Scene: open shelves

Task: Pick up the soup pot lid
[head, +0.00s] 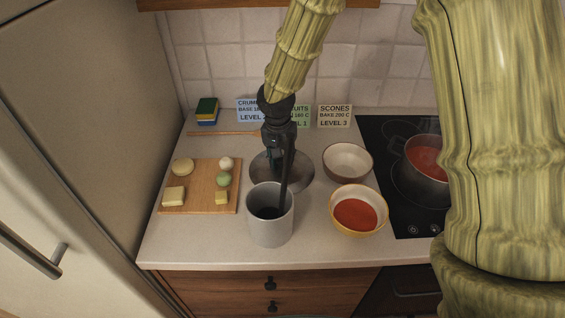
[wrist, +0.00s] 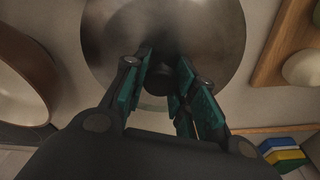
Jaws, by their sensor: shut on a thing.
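The soup pot lid (head: 302,173) is a round grey metal disc over the middle of the counter, behind the grey utensil pot. My gripper (head: 277,156) comes down on it from above. In the wrist view the lid (wrist: 205,30) fills the top centre, and its dark knob (wrist: 157,78) sits between the green-padded fingers of my gripper (wrist: 160,86). The gripper is shut on the knob. Part of the lid is hidden behind the gripper and a dark utensil handle. I cannot tell whether the lid touches the counter. The soup pot (head: 428,172) holds red soup on the hob.
The grey utensil pot (head: 270,228) stands close in front. An empty bowl (head: 347,160) and a bowl of red sauce (head: 357,213) are right of the lid. A cutting board (head: 200,198) with food lies left. Label cards (head: 334,116) and sponges (head: 207,110) are behind.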

